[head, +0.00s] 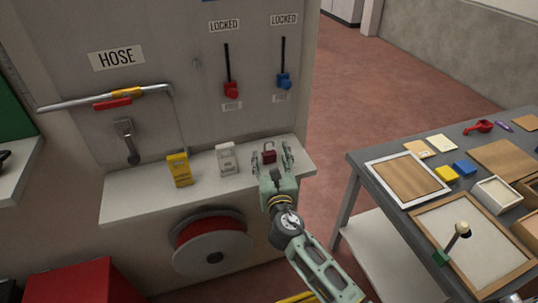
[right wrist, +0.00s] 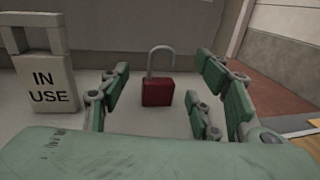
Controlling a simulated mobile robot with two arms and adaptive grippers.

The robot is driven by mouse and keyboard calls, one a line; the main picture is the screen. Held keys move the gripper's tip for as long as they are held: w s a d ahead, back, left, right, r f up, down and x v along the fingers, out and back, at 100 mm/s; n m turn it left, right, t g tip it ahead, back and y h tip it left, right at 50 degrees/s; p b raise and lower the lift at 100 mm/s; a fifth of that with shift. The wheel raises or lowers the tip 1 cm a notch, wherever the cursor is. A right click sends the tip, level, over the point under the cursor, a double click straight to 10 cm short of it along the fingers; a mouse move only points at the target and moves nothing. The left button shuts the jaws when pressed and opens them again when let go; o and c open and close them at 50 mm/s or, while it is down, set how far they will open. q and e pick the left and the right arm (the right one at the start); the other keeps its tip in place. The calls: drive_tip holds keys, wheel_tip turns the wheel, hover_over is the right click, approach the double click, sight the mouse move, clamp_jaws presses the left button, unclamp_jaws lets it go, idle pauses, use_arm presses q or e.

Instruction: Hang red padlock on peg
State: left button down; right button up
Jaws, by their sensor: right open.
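The red padlock (head: 269,156) stands upright on the white shelf (head: 132,208), its shackle up. In the right wrist view the red padlock (right wrist: 158,92) is straight ahead, and its grey shackle looks open on one side. My right gripper (head: 270,158) is open, its green fingers on either side of the padlock; I cannot tell that they touch it. In the right wrist view the open fingers (right wrist: 160,100) frame the padlock. A small peg (head: 196,62) shows on the grey panel, left of the red lever.
A white "IN USE" tag (right wrist: 46,85) stands left of the padlock; it also shows in the head view (head: 227,159). A yellow tag (head: 179,170) stands farther left. Red (head: 231,90) and blue (head: 284,81) levers hang above the shelf. A cluttered table (head: 400,152) stands right.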

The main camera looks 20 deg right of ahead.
drive_tip(key=shift+w+d, duration=0.15)
drive_tip(key=shift+w, duration=1)
use_arm(q)
drive_tip(key=shift+s+a, duration=0.25)
drive_tip(key=shift+s, duration=0.1)
use_arm(e)
drive_tip(key=c, duration=1.4)
use_arm(q)
drive_tip(key=shift+r, duration=0.1)
use_arm(e)
drive_tip(key=shift+r, duration=0.1)
drive_tip(key=shift+r, duration=0.2)
use_arm(q)
drive_tip(key=shift+r+p, duration=0.95)
use_arm(e)
drive_tip(key=s+d+r, duration=0.2)
drive_tip(key=s+r, duration=0.8)
drive_tip(key=s, duration=0.1)
drive_tip(key=shift+s+r, duration=0.2)
drive_tip(key=shift+s, duration=0.1)
